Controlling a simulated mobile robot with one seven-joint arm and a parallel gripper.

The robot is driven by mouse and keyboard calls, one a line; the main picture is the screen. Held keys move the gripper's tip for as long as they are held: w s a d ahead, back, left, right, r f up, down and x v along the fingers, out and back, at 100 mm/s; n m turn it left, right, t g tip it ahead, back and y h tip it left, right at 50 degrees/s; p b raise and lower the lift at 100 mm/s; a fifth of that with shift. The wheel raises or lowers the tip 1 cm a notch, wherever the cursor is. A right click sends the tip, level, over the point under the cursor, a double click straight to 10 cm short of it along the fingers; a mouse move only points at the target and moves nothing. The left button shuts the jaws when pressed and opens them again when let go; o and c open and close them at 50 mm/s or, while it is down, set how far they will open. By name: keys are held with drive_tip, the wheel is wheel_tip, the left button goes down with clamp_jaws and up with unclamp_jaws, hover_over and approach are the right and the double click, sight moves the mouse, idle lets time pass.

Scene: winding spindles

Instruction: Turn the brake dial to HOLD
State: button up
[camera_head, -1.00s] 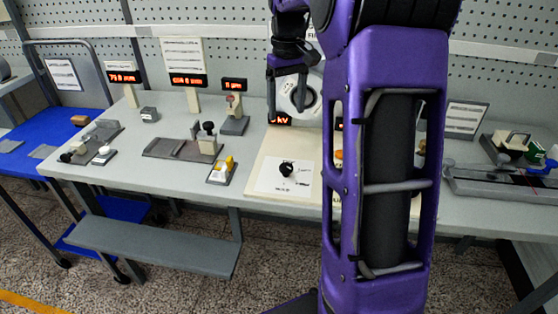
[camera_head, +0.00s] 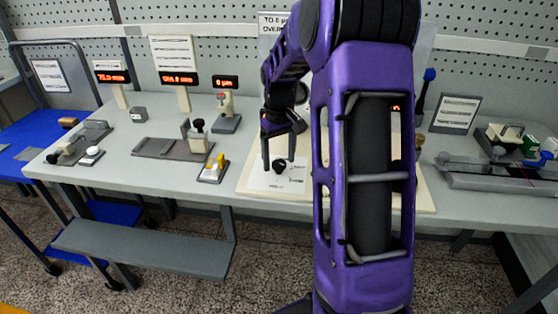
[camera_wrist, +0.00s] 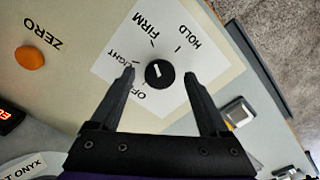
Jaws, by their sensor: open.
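The brake dial (camera_head: 279,167) is a small black round knob on a white card (camera_head: 290,184). In the wrist view the dial (camera_wrist: 158,74) has a short white mark on top, and OFF, LIGHT, FIRM and HOLD are printed around it. I cannot tell surely which label the mark points at. My gripper (camera_head: 280,162) is open and points down over the dial. In the wrist view the fingertips of my gripper (camera_wrist: 160,73) are on either side of the dial, with gaps showing. Whether they have reached the knob's height is unclear.
The card lies on a cream board (camera_head: 250,188) on the grey bench. An orange ZERO button (camera_wrist: 30,57) is on the same board. My arm hides part of the board's right side.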

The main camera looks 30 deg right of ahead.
drive_tip(key=shift+f, duration=0.25)
clamp_jaws()
drive_tip(key=shift+r+m, duration=0.1)
drive_tip(key=shift+m, duration=0.2)
drive_tip(key=m+p, duration=0.2)
drive_tip(key=m, duration=0.3)
drive_tip(key=shift+m, duration=0.3)
drive_tip(key=m+p, duration=0.2)
drive_tip(key=m, duration=0.3)
drive_tip(key=shift+m, duration=0.3)
idle(0.5)
